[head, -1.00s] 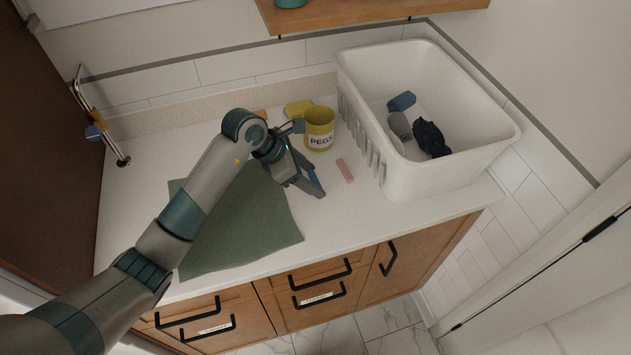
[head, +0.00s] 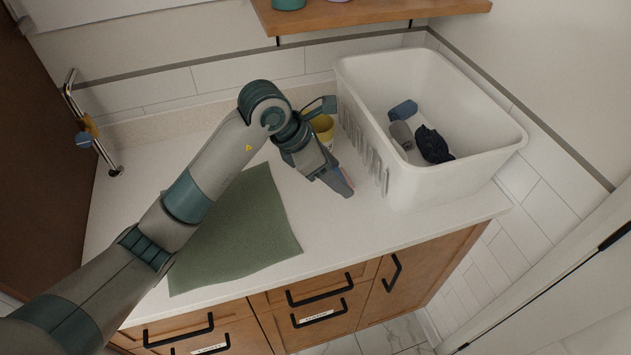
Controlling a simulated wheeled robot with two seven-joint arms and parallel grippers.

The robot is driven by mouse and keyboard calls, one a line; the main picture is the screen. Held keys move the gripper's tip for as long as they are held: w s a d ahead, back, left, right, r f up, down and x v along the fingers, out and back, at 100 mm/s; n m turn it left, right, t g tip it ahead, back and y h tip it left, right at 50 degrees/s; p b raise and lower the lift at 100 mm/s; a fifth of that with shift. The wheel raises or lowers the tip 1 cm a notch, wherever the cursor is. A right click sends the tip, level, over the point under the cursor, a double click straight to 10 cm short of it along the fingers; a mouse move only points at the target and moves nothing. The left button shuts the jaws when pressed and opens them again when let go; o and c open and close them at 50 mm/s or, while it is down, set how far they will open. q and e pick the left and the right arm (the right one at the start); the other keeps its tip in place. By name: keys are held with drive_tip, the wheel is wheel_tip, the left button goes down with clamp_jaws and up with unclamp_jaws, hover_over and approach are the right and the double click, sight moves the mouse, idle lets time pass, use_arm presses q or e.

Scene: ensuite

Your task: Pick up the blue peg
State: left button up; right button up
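The yellow pegs cup (head: 323,127) stands behind my wrist, largely hidden. My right gripper is not in view.
The white basket (head: 455,175) holds rolled blue and grey cloths and a dark crumpled one. A green cloth (head: 240,230) lies flat on the counter (head: 330,235). A wooden shelf (head: 375,14) hangs above the back. The counter's front right is clear.

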use_arm(q)
drive_tip(key=s+d+r+b, duration=0.1)
drive_tip(key=s+d+r, duration=0.1)
drive_tip(key=d+r, duration=0.1)
drive_tip(key=shift+s+d+r, duration=0.15)
drive_tip(key=shift+s+d, duration=0.1)
drive_tip(key=shift+d, duration=0.65)
drive_tip(key=shift+b, duration=0.3)
